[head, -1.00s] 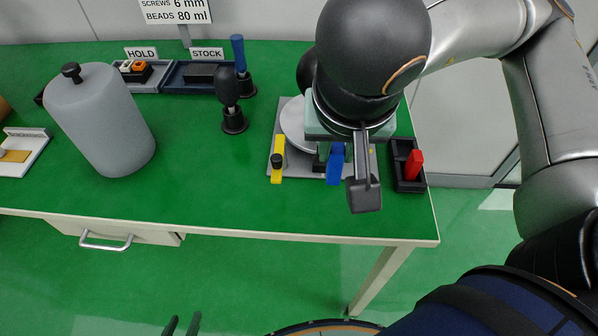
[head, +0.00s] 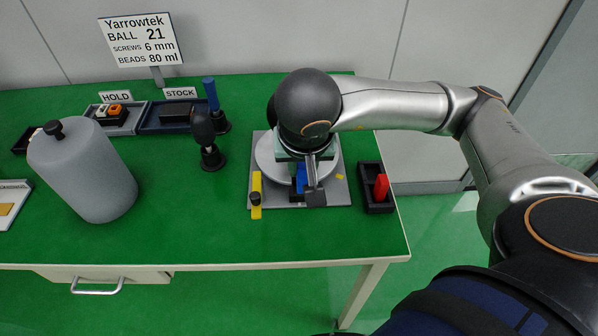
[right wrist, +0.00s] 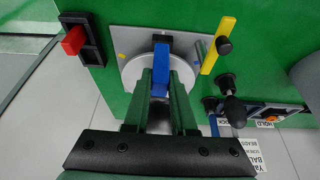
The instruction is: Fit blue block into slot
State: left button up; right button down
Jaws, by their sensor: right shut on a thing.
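The blue block (head: 301,179) is upright over the front part of a light round disc (head: 268,160) on a grey plate (head: 283,200). My right gripper (head: 304,168) points down over the disc and is shut on the block. The right wrist view shows the blue block (right wrist: 161,66) between the two green fingers of the right gripper (right wrist: 161,84), with the disc (right wrist: 186,72) behind. The slot is not clearly seen; the gripper and block cover that part of the disc. I cannot tell whether the block's lower end touches anything. My left gripper is out of view.
A dark tray (head: 378,207) with a red block (head: 381,187) is right of the plate. A grey bottle (head: 85,175) stands left. Green table is clear in front.

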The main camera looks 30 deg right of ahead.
aim_at(299, 165)
jog(key=w+f, duration=0.1)
jog(key=w+d+f+b, duration=0.1)
jog(key=f, duration=0.1)
jog(key=w+d+f+b, duration=0.1)
jog(key=w+f, duration=0.1)
jog(key=shift+d, duration=0.1)
jog(key=x, duration=0.4)
jog(key=shift+f, duration=0.2)
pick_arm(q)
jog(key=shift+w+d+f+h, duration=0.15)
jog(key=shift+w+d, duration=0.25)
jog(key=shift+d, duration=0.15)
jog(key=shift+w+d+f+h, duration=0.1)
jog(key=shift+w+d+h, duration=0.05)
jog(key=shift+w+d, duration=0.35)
pick_arm(e)
jog(key=shift+f, duration=0.2)
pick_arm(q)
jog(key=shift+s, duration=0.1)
pick_arm(e)
jog(key=shift+f, duration=0.2)
jog(key=c, duration=1)
grip_release()
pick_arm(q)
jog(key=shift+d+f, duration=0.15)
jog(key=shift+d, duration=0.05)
pick_arm(e)
jog(key=shift+o, duration=1.3)
